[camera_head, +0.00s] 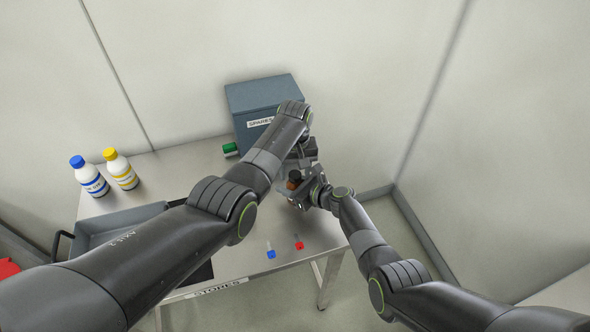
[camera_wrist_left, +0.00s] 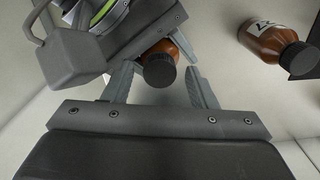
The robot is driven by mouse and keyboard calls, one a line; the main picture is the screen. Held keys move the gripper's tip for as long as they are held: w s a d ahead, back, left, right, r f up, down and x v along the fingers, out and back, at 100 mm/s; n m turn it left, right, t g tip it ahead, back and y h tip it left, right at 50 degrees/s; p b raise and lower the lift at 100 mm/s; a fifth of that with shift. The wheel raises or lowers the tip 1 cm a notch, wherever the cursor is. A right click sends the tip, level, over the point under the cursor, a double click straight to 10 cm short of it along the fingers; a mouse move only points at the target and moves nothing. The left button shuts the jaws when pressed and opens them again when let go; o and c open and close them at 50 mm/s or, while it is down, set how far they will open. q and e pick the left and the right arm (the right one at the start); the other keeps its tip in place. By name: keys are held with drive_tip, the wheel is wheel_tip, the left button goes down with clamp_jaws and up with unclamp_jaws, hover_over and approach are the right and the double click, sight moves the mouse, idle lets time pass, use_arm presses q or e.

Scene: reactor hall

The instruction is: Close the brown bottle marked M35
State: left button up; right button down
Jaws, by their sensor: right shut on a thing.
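A brown bottle (camera_wrist_left: 184,45) with a black cap (camera_wrist_left: 159,70) shows in the left wrist view, between the fingers of my left gripper (camera_wrist_left: 162,88). Those fingers are open, with a gap on each side of the cap. My right gripper (camera_head: 300,190) is shut on this bottle, which shows in part in the head view (camera_head: 293,184). A second brown bottle (camera_wrist_left: 262,40) with a black cap and a white label stands apart at the right of the left wrist view. Its label is not clearly readable. The held bottle's label is hidden.
A blue-grey SPARES box (camera_head: 262,97) stands at the back of the metal table (camera_head: 200,155). A green-capped item (camera_head: 231,150) lies beside it. Blue-capped (camera_head: 91,178) and yellow-capped (camera_head: 121,170) white bottles stand left, near a grey tray (camera_head: 115,221). Small blue (camera_head: 271,253) and red (camera_head: 299,244) items lie in front.

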use_arm(q)
drive_tip(key=shift+r, duration=0.1)
drive_tip(key=shift+r, duration=2.15)
drive_tip(key=shift+c, duration=0.3)
drive_tip(key=n, duration=0.1)
drive_tip(key=r+n, duration=0.1)
drive_tip(key=shift+r+n, duration=0.25)
drive_tip(key=shift+n, duration=0.05)
wheel_tip(320, 180, up, 2)
drive_tip(key=n, duration=0.4)
drive_tip(key=shift+f, duration=4)
